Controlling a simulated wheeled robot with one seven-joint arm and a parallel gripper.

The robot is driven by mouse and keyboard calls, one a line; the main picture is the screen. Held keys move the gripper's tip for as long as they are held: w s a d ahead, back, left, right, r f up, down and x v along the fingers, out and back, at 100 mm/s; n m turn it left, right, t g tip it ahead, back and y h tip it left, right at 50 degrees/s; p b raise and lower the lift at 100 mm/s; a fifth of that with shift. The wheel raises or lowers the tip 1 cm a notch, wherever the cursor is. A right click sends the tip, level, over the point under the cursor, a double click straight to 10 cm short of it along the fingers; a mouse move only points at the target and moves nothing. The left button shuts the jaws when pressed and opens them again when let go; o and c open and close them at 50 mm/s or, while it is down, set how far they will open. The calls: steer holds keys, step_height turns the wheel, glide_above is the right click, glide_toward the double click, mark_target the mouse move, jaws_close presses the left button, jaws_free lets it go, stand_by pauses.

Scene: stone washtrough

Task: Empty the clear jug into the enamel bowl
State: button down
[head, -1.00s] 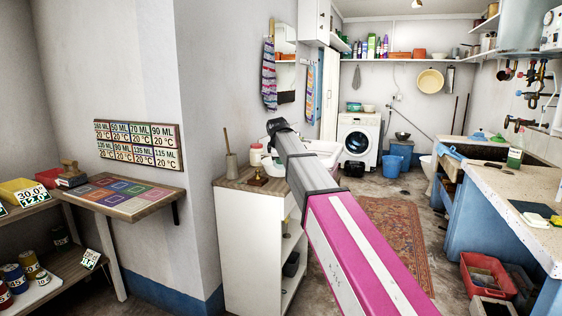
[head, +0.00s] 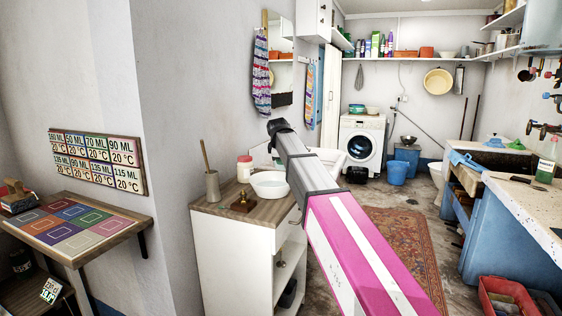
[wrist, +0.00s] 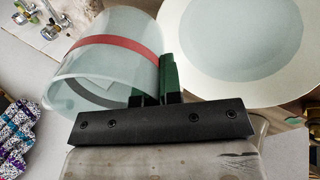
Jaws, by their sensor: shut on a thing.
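A clear jug (wrist: 108,55) with a red band fills the left of the wrist view. A round white bowl (wrist: 292,88), which looks like the enamel bowl, lies at the right of the wrist view, beside the jug in the picture. Its inside looks pale blue; I cannot tell whether it holds liquid. In the head view a white bowl (head: 270,184) stands on the cabinet top. The jug's tilt and fill are unclear.
The cabinet (head: 235,255) has a wooden top. A brass object (head: 243,203), a pot with a stick (head: 212,186) and a red-lidded jar (head: 244,168) stand near the bowl. A rug (head: 398,250) lies on the floor to the right.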

steer(key=shift+w+r+g, duration=0.1)
steer(key=shift+w+g, duration=0.2)
steer(key=shift+w, duration=0.2)
steer(key=shift+w+r+g, duration=0.15)
steer(key=shift+r+g, duration=0.1)
steer(key=shift+g, duration=0.55)
steer(key=shift+r+g, duration=0.1)
steer(key=shift+g, duration=1.1)
steer(key=shift+s+g+y, duration=0.2)
steer(key=shift+g+y, duration=0.1)
steer(key=shift+g, duration=0.3)
steer(key=shift+d, duration=0.15)
